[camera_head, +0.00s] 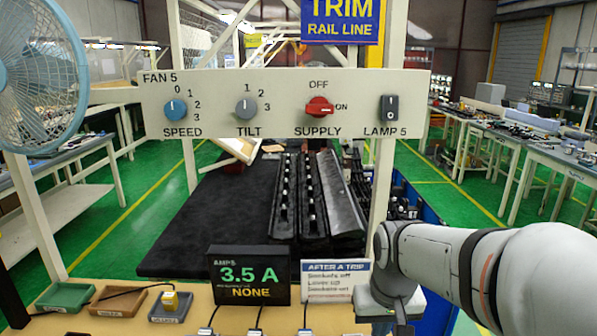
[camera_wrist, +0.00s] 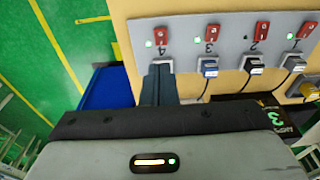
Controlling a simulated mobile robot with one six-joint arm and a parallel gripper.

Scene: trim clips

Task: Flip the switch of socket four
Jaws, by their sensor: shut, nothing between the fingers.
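In the wrist view, socket four's red switch (camera_wrist: 165,31) is at the left end of a grey socket panel (camera_wrist: 185,45), with a lit green lamp beside it and an upside-down 4 below it. My gripper (camera_wrist: 162,66) is shut and empty. Its dark fingertips are just below the 4 in the picture, apart from the red switch in the image. I cannot tell whether they touch the panel. The fingers hide part of socket four's outlet. In the head view the switch is out of frame, and my arm enters from the right.
An amps display (camera_head: 249,275) reads 3.5 A and NONE. A sign (camera_head: 335,281) stands beside it. A control panel (camera_head: 284,118) with knobs spans above; a fan (camera_head: 40,75) is left.

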